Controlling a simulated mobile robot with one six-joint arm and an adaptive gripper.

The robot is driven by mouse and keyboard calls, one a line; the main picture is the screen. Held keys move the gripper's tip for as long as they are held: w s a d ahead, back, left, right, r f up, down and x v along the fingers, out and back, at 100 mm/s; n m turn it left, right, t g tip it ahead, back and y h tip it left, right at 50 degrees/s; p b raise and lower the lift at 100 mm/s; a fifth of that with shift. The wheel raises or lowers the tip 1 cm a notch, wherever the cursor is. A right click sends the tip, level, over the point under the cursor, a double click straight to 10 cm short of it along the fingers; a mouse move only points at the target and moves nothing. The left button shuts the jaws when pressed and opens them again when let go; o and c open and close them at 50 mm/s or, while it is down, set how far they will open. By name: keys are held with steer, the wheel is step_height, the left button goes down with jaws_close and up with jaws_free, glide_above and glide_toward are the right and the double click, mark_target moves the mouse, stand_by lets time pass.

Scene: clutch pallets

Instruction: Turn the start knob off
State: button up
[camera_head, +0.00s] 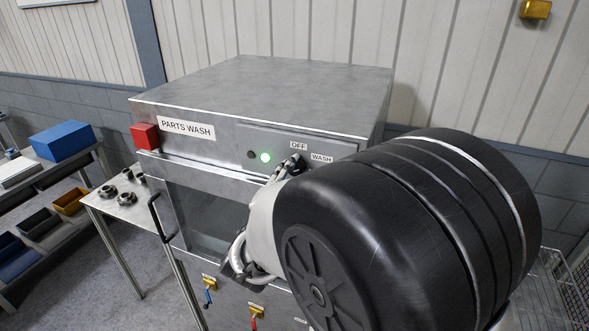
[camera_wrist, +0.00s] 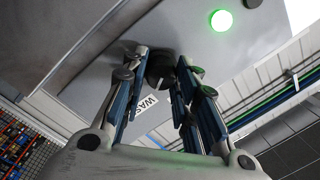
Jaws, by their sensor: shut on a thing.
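The parts washer (camera_head: 250,85) is a grey metal cabinet labelled PARTS WASH, with a control panel on its upper front. The start knob (camera_wrist: 160,68) is dark and sits between my fingertips in the wrist view. My gripper (camera_wrist: 162,58) is shut on it, one finger on each side.
A red box-shaped part (camera_head: 145,136) is at the panel's left end. The washer door has a black handle (camera_head: 161,217); valves with blue (camera_head: 208,291) and red levers sit below. A side table (camera_head: 112,199) with metal parts and a shelf with bins stand left.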

steer(key=shift+n, duration=0.3)
steer(key=n, duration=0.1)
steer(key=n+p, duration=0.1)
steer(key=shift+r+n+p, duration=0.2)
steer(key=shift+n+p, duration=0.1)
steer(key=shift+a+r+n+g+h+p, duration=0.15)
steer(key=shift+n+g+p, duration=0.15)
steer(key=shift+n+p, duration=1.5)
steer(key=shift+f+n+g+h+p, duration=0.15)
steer(key=shift+n+g+p, duration=0.15)
steer(key=shift+n+p, duration=1.45)
steer(key=shift+n+b, duration=0.45)
steer(key=shift+n, duration=0.1)
steer(key=o, duration=1)
steer(key=shift+w, duration=0.1)
steer(key=shift+o, duration=0.2)
